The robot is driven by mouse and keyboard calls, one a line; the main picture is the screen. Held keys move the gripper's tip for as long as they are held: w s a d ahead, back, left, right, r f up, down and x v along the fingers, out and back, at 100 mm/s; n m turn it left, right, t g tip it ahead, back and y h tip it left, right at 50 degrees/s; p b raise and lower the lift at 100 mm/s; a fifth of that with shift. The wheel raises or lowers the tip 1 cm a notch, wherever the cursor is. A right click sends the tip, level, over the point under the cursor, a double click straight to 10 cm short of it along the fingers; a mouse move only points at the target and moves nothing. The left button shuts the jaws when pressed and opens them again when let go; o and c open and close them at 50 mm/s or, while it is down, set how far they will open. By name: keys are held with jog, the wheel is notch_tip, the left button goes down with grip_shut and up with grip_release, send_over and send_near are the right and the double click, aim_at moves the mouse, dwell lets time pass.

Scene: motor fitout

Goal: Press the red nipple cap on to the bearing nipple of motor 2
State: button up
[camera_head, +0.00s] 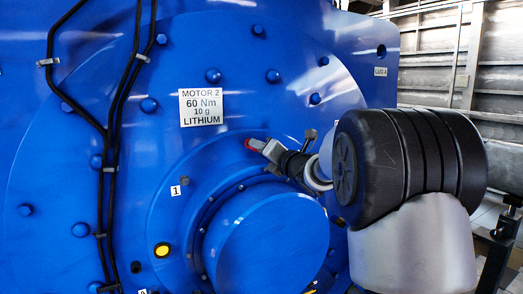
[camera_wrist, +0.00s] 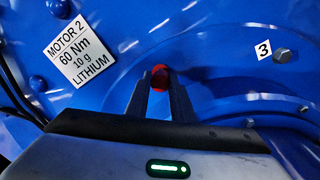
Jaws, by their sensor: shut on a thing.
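The red nipple cap (camera_head: 249,143) shows at the tip of my gripper (camera_head: 257,144), close to the blue face of motor 2 (camera_head: 60,170). In the wrist view the red cap (camera_wrist: 160,77) sits between the two dark fingertips of my gripper (camera_wrist: 160,84), which are shut on it. The bearing nipple is not visible; the cap and fingers may hide it. I cannot tell whether the cap touches the motor face. A white plate (camera_head: 201,107) reading MOTOR 2, 60 Nm, 10 g, LITHIUM is above and left of the cap.
Black cables (camera_head: 108,130) run down the motor's left side. Bolt heads (camera_head: 149,105) stick out around the face. A round blue hub (camera_head: 265,240) bulges out below my gripper. A yellow cap (camera_head: 162,250) and a label 1 (camera_head: 176,190) are lower left. A label 3 (camera_wrist: 263,49) is beside a bolt.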

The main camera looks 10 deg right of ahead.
jog(key=shift+x, duration=0.95)
jog(key=o, duration=1.1)
jog(key=b+v, duration=0.1)
jog(key=v, duration=1.6)
jog(key=shift+s+d, duration=0.15)
jog(key=shift+s, duration=0.05)
